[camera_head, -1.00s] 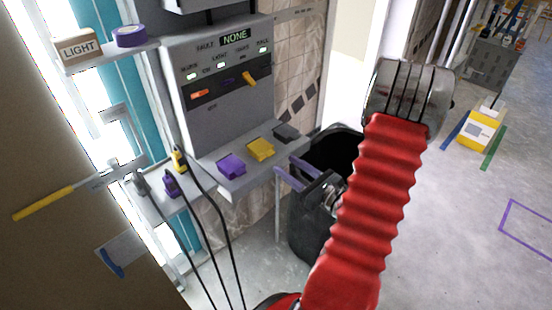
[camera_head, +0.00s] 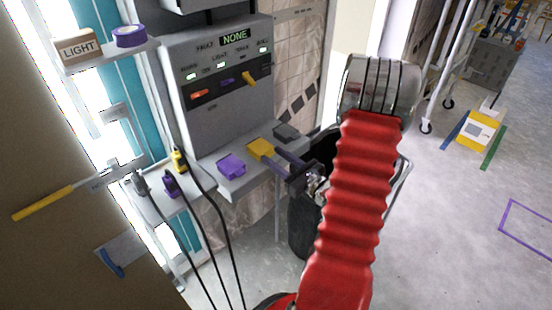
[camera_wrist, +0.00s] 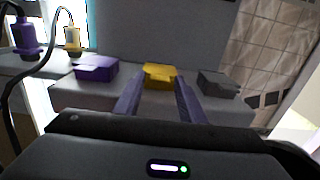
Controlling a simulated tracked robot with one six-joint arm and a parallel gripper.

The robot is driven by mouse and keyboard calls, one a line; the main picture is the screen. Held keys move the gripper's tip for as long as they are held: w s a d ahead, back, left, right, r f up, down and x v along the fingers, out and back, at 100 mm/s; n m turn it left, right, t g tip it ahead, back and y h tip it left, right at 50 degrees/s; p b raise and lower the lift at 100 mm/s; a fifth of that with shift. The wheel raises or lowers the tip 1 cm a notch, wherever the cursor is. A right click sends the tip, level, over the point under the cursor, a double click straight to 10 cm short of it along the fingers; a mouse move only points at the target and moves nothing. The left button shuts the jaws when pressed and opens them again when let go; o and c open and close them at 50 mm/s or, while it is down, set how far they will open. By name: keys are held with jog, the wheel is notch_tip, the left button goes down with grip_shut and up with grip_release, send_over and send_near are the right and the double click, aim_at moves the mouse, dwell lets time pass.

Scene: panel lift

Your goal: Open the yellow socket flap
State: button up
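The yellow socket flap (camera_head: 261,148) lies on the grey ledge below the control panel, between a purple flap (camera_head: 231,164) and a dark grey flap (camera_head: 286,131). In the wrist view the yellow flap (camera_wrist: 160,76) looks closed and sits straight ahead, between my two fingers. My gripper (camera_head: 282,156) has its purple-grey fingers apart, with their tips at the near edge of the yellow flap. In the wrist view my gripper (camera_wrist: 160,88) is open, with nothing clearly held between the fingers. Whether the tips touch the flap I cannot tell.
Purple (camera_head: 171,184) and yellow (camera_head: 179,160) plugs with black cables stand on a lower shelf at left. The control panel (camera_head: 225,80) rises behind the ledge. A black bin (camera_head: 302,225) stands below my gripper. The floor at right is mostly open.

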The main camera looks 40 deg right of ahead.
grip_shut()
jog(key=shift+d, duration=0.1)
dwell(0.6)
